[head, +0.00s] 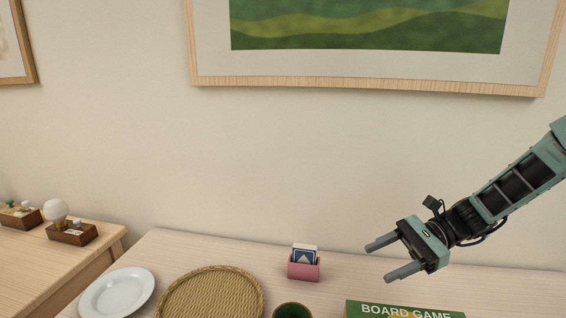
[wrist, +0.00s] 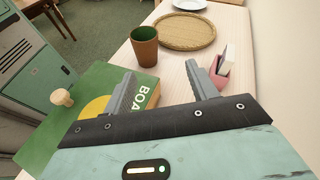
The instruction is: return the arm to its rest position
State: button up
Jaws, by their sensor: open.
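My gripper (head: 378,260) shows at the right of the head view, at the end of my arm reaching in from the right edge. It is open, with nothing between its two grey fingers. In the wrist view the fingers (wrist: 165,88) stand apart above the table. A green board game box (wrist: 95,95) lies below the left finger, and its edge also shows at the bottom of the head view (head: 385,309). A pink card holder (head: 303,268) with cards stands to the left of my gripper in the head view.
A woven tray (head: 212,290), a white plate (head: 118,293) and a brown cup with green inside (wrist: 144,48) are on the table (head: 520,285). A wooden peg (wrist: 62,97) shows at the box. A side cabinet (head: 40,260) holds small lamps. A framed picture (head: 370,85) hangs behind.

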jog(key=s+a+n+h, duration=0.1)
jog(key=s, duration=0.1)
jog(key=s+a+n+g+h, duration=0.1)
jog(key=s+a, duration=0.1)
jog(key=s+a+n+g+h, duration=0.1)
jog(key=s+n, duration=0.1)
jog(key=shift+a+r, duration=0.35)
jog(key=s+a+r+n+t+h, duration=0.1)
jog(key=s+n+t+h, duration=0.1)
jog(key=s+n+h, duration=0.3)
jog(key=s+a+r+n+t+h, duration=0.1)
jog(key=s+n+h, duration=0.4)
jog(key=s+n, duration=0.7)
jog(key=shift+s+r+t+b, duration=0.35)
jog(key=shift+s+t, duration=0.55)
jog(key=shift+s, duration=0.3)
